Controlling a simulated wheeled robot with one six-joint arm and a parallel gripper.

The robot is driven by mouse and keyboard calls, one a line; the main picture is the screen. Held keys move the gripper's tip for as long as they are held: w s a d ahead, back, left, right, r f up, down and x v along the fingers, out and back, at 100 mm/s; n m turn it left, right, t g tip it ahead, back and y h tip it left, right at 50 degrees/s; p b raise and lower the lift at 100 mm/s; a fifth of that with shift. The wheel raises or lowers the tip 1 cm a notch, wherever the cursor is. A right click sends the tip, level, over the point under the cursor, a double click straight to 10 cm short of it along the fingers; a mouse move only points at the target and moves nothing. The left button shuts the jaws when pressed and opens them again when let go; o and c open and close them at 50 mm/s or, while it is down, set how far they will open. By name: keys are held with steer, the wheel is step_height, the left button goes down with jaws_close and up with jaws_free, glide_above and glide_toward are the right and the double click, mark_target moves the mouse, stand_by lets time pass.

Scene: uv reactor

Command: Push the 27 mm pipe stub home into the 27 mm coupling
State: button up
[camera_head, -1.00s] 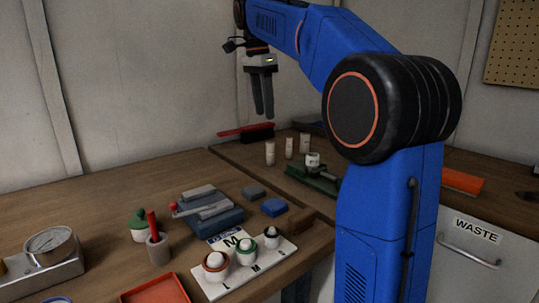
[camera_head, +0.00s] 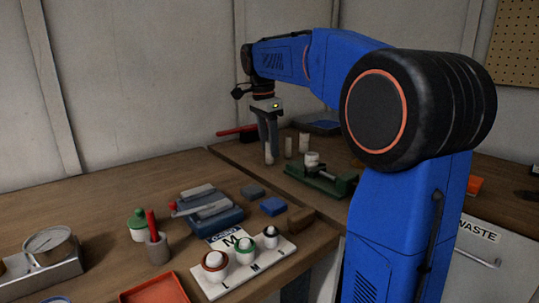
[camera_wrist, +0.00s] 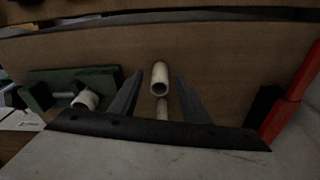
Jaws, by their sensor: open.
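Pale pipe stubs stand upright on the bench in the head view: a left one (camera_head: 269,157), a thin middle one (camera_head: 288,147) and a right one (camera_head: 304,143). I cannot read which is 27 mm. A pale coupling (camera_head: 312,158) sits in a green vise (camera_head: 322,180); it also shows in the wrist view (camera_wrist: 84,100). My gripper (camera_head: 269,148) is open, pointing down over the left stub. In the wrist view one hollow stub (camera_wrist: 159,77) shows between the fingertips (camera_wrist: 158,82), with gaps on both sides. Another stub (camera_wrist: 162,108) shows partly behind it.
A red-handled brush (camera_head: 236,130) lies behind the stubs, and its red handle shows at right in the wrist view (camera_wrist: 292,105).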

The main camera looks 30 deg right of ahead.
steer(key=shift+f, duration=0.25)
steer(key=shift+c, duration=0.6)
jaws_close()
